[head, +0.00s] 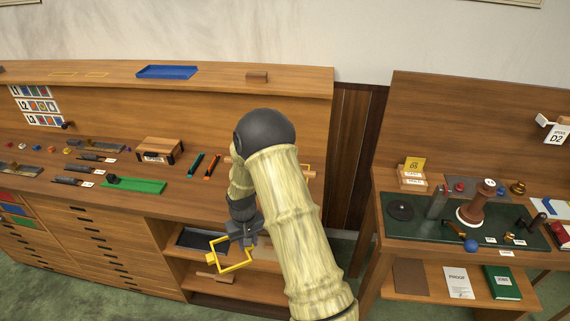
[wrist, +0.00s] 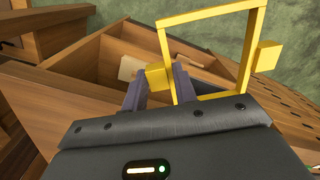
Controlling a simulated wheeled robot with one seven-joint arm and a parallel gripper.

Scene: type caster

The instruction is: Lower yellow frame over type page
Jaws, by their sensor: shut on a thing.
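The yellow frame (head: 236,267) is a thin, open rectangle and hangs tilted in front of the left cabinet's lower shelves. My gripper (head: 243,238) is shut on it. In the wrist view, the fingers of my gripper (wrist: 158,85) close around a yellow tab on one side of the frame (wrist: 207,16). A second yellow tab (wrist: 268,56) sticks out on its far side. The frame is in the air, with the green floor and wooden shelves behind it. I cannot pick out the type page for certain in either view.
The left cabinet top (head: 118,165) holds a green plate (head: 138,186), a wooden box (head: 159,150) and several small tools. Open shelves (head: 215,278) lie below. The right table (head: 455,245) carries a dark green bed with several tools. A gap separates cabinet and table.

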